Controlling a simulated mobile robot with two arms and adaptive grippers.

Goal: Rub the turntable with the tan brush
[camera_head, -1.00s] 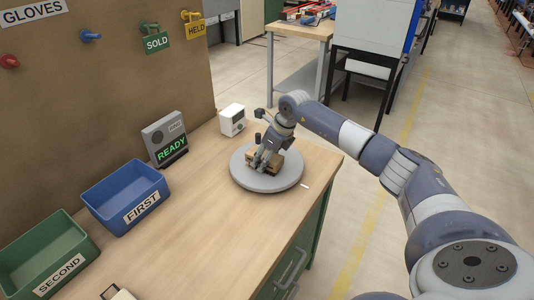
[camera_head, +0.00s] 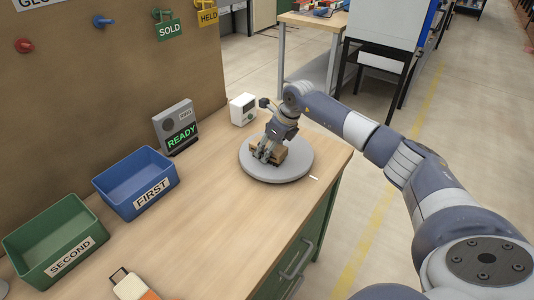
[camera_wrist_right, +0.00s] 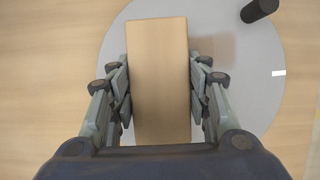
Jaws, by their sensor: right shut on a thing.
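The turntable (camera_head: 300,168) is a round grey disc lying on the wooden bench. The tan brush (camera_wrist_right: 158,50) shows as a plain tan block in the right wrist view, between the fingers and over the disc. My right gripper (camera_head: 267,153) is shut on the brush, low over the middle of the turntable. In the head view the fingers partly cover the brush (camera_head: 291,155). Its underside is hidden, so I cannot tell whether it touches the disc. A black cylinder (camera_wrist_right: 258,10) shows near the disc's edge in the wrist view. My left gripper is not in view.
A blue FIRST bin (camera_head: 137,185) and a green SECOND bin (camera_head: 55,243) stand on the left. A grey READY display (camera_head: 176,130) and a small white box (camera_head: 243,109) are behind the disc. An orange-and-white object (camera_head: 132,287) lies at the front. The bench middle is clear.

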